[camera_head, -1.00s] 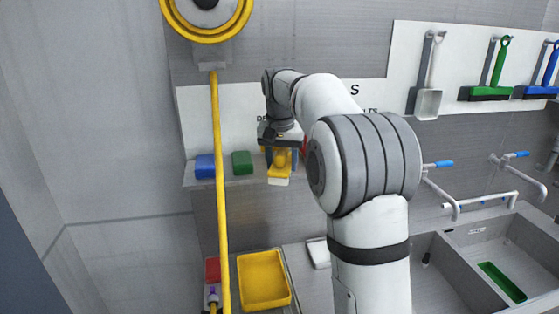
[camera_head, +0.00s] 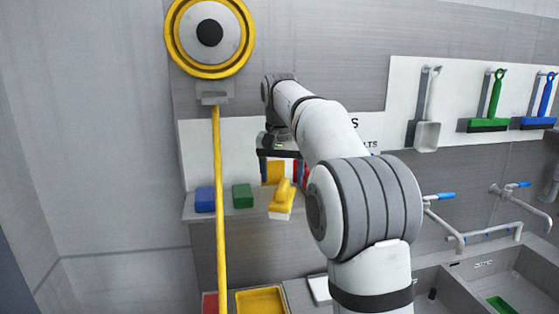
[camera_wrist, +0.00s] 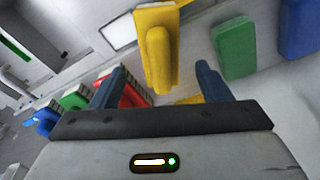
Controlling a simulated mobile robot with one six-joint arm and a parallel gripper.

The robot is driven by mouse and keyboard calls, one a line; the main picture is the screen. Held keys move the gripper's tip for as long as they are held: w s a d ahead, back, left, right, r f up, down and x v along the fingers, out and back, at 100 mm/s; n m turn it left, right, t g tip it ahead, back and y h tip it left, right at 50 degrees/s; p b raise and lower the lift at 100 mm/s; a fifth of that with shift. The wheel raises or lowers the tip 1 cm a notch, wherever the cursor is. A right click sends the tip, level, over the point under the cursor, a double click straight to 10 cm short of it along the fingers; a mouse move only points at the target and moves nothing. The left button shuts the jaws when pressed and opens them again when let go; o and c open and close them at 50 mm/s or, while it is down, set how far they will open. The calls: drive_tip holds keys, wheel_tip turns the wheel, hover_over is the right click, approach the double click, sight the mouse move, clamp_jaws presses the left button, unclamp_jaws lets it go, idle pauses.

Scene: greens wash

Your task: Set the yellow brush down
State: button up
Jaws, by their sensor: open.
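The yellow brush (camera_head: 283,197), with a pale bristle end, sits at the grey shelf (camera_head: 240,213), right of a green block (camera_head: 242,195) and a blue block (camera_head: 205,199). My gripper (camera_head: 281,168) is open and empty just above and behind the brush in the head view. In the wrist view the brush (camera_wrist: 157,48) lies beyond the open fingertips of my gripper (camera_wrist: 160,82), apart from both fingers. The green block (camera_wrist: 235,47) and blue block (camera_wrist: 300,25) show to its right. My arm hides the shelf's right end in the head view.
A yellow tray (camera_head: 260,300) lies below. Sinks with taps (camera_head: 440,197) are at right, under hanging green (camera_head: 489,124) and blue (camera_head: 537,121) tools.

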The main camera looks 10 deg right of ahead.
drive_tip(key=r, duration=0.5)
drive_tip(key=shift+s+a+r, duration=0.2)
drive_tip(key=shift+s+r, duration=0.15)
drive_tip(key=shift+s, duration=0.05)
drive_tip(key=shift+s+r, duration=0.1)
drive_tip(key=shift+s, duration=0.3)
drive_tip(key=s+f+n+t, duration=0.1)
drive_tip(key=s+f, duration=0.5)
drive_tip(key=s, duration=0.4)
drive_tip(key=s+f+n+t, duration=0.1)
drive_tip(key=s+f+n, duration=0.1)
drive_tip(key=s+f, duration=0.5)
drive_tip(key=s+f+n, duration=0.1)
drive_tip(key=s+f, duration=0.6)
drive_tip(key=s, duration=0.8)
drive_tip(key=shift+f+n+t+y, duration=0.25)
drive_tip(key=shift+n+t+y, duration=0.05)
drive_tip(key=shift+t, duration=0.1)
wheel_tip(320, 180, down, 10)
drive_tip(key=g+b, duration=0.1)
drive_tip(key=b, duration=0.6)
drive_tip(key=shift+w+b, duration=0.2)
drive_tip(key=shift+b, duration=0.2)
